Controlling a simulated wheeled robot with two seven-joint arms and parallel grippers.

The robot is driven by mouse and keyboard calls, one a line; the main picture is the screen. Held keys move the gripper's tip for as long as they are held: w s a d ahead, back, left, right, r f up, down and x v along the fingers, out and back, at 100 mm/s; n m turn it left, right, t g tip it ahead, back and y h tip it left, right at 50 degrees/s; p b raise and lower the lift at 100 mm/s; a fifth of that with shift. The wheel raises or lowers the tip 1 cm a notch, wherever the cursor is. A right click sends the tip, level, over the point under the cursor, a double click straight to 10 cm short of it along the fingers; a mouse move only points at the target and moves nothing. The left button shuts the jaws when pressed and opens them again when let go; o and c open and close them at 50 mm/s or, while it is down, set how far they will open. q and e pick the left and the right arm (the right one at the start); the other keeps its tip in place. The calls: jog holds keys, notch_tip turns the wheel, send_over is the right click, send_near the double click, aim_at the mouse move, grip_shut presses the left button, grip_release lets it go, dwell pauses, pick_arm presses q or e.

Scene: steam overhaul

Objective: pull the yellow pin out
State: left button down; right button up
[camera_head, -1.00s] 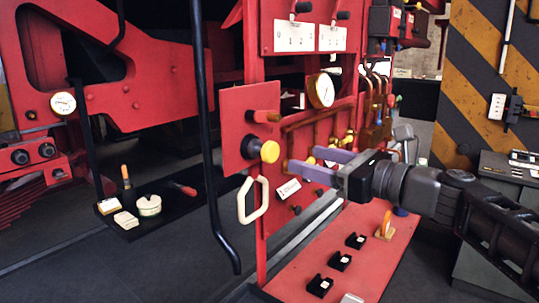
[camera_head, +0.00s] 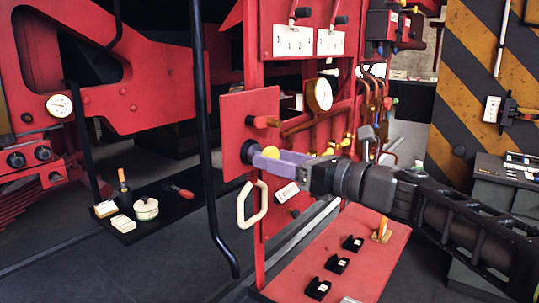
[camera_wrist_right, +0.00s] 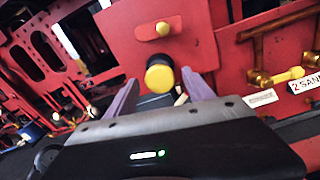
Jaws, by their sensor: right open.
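The yellow pin (camera_head: 271,152) has a round yellow head and sits in a black collar on a red plate (camera_head: 236,104). It also shows in the right wrist view (camera_wrist_right: 159,76), between the two purple fingertips. My right gripper (camera_head: 262,159) is open, with its fingers on either side of the yellow head. The near finger hides part of the head in the head view. No closed grip on the pin shows. My left gripper is not in view.
A small brass peg (camera_head: 263,122) sticks out above the pin. A cream handle (camera_head: 252,204) hangs below, and a black pipe (camera_head: 205,140) runs down to the left. Yellow-handled valves (camera_head: 345,140) are at the right. A red shelf (camera_head: 375,270) with black holders lies below.

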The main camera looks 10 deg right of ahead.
aim_at(250, 152)
jog(key=shift+x, duration=1.2)
grip_shut()
